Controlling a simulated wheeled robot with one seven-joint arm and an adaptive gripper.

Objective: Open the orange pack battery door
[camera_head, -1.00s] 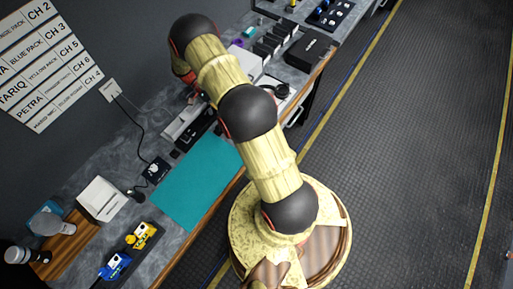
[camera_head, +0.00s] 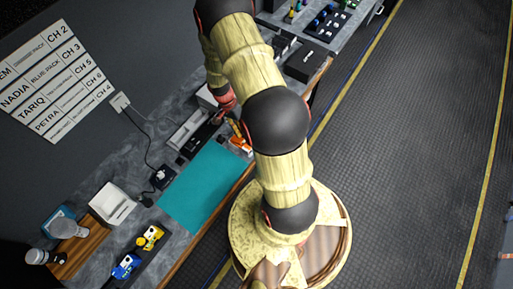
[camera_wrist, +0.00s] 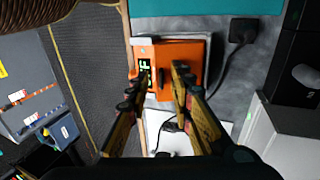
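The orange pack (camera_wrist: 196,54) lies on the counter in the wrist view, with a black panel with green marks on its left side. A dark upright bar is at its middle. I cannot tell the battery door apart from the rest of the body. My gripper (camera_wrist: 162,69) is open, its two yellow-and-black fingers apart over the pack; touching or not is unclear. The fingers hide part of the pack. In the head view the orange pack (camera_head: 241,143) shows small beside my arm, near the teal mat's upper end; my gripper there is mostly hidden.
The teal mat (camera_head: 203,187) has free room. A black cable with a plug (camera_wrist: 241,31) lies right of the pack. Blue and yellow packs (camera_head: 128,266) sit in a tray at lower left. The counter's front edge is near.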

